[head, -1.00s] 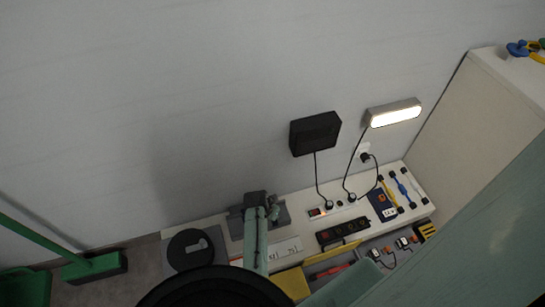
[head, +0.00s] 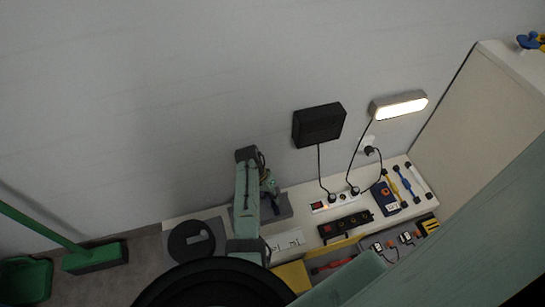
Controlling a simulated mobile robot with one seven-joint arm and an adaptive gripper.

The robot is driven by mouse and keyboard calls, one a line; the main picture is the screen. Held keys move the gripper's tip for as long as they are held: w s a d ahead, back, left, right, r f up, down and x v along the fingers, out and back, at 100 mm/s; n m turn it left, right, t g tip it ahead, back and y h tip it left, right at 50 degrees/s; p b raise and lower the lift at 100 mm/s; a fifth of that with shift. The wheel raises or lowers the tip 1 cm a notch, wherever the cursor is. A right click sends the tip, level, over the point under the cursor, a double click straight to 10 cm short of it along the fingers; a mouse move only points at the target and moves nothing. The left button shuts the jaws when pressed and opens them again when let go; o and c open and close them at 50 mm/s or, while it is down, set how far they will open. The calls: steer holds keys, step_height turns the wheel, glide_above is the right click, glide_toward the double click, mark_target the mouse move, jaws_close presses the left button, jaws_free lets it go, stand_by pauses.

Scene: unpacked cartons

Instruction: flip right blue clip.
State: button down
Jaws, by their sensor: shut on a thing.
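My mint-green arm reaches up to the grey pad (head: 284,211) on the long white bench. My gripper (head: 275,207) is small and dark at the arm's far end, low over this pad. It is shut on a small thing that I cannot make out. No blue clip can be told for certain at the pad; the arm hides part of it. A blue piece (head: 526,41) lies beside a yellow one on top of the tall cabinet at the far right, well away from my gripper. I cannot tell whether it is a clip.
A white power strip (head: 338,203), a black strip (head: 345,227) and a blue meter (head: 384,198) stand on the bench to the right. A black box (head: 318,125) and a lit lamp (head: 398,105) hang above with cables. The tall cabinet (head: 485,110) bounds the right.

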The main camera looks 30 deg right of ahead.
steer(key=c, duration=1.5)
jaws_free()
steer(key=v, duration=0.7)
steer(key=shift+r, duration=0.25)
